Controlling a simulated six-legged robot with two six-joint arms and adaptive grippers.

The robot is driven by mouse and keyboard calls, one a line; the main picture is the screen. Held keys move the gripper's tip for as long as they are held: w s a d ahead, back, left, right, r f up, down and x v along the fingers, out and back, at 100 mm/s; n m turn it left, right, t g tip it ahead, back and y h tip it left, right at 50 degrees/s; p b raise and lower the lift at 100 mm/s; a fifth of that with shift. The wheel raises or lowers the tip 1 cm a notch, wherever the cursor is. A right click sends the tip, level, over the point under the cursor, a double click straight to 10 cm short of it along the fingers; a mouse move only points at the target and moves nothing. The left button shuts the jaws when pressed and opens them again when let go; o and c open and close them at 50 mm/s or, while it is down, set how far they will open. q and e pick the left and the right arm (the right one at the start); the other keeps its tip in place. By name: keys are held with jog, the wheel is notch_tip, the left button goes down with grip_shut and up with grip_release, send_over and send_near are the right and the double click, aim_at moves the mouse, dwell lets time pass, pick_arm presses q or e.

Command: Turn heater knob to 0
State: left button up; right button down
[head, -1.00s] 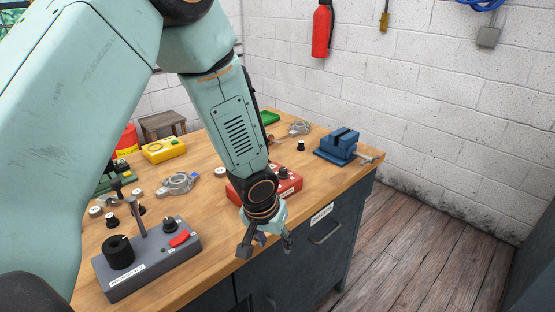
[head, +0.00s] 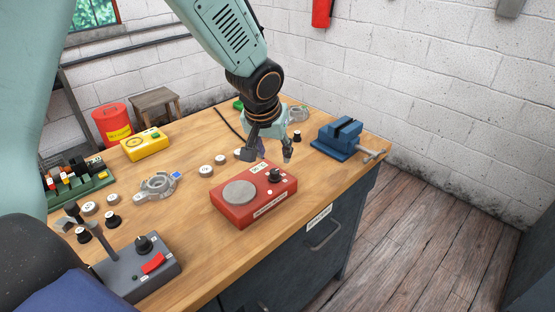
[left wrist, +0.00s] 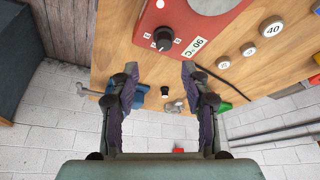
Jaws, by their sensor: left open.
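The red heater box (head: 262,207) sits on the workbench near its front edge, with a round grey plate (head: 239,192) on top. Its black heater knob (head: 275,175) is on the right part of the top. In the left wrist view the knob (left wrist: 163,39) shows a pale pointer mark, and a white label beside it reads 90 °C. My left gripper (head: 267,157) is open and empty, above and just behind the knob, apart from it. In the left wrist view its fingertips (left wrist: 159,70) are spread, with the knob beyond them. My right gripper is not in view.
A grey box (head: 140,272) with a lever and red switch stands front left. A blue vise (head: 338,138) is at the right end. A yellow meter (head: 146,146), silver housing (head: 157,186) and small round weights (head: 206,170) lie behind and left. A cable runs behind the heater.

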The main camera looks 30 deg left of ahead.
aim_at(275, 171)
pick_arm(q)
jog(key=f, duration=0.1)
jog(key=a+f, duration=0.1)
jog(key=f, duration=0.1)
jog(key=shift+w+a+f, duration=0.1)
jog(key=shift+w+a, duration=0.05)
jog(key=shift+a, duration=0.05)
jog(key=f, duration=0.1)
jog(key=w+f, duration=0.1)
jog(key=d+f, duration=0.1)
jog(key=shift+w+f+b, duration=0.1)
jog(key=shift+w+b, duration=0.3)
jog(key=shift+w+a+f, duration=0.15)
jog(key=shift+f, duration=0.15)
jog(key=shift+a+f, duration=0.15)
jog(key=shift+a, duration=0.2)
jog(key=shift+s+r, duration=0.2)
jog(key=shift+s, duration=0.05)
jog(key=shift+w+d+f, duration=0.1)
jog(key=shift+w+d, duration=0.15)
jog(key=shift+d, duration=0.1)
jog(key=c, duration=0.3)
jog(key=shift+a, duration=0.25)
jog(key=c, duration=0.4)
jog(key=shift+d, duration=0.1)
grip_shut()
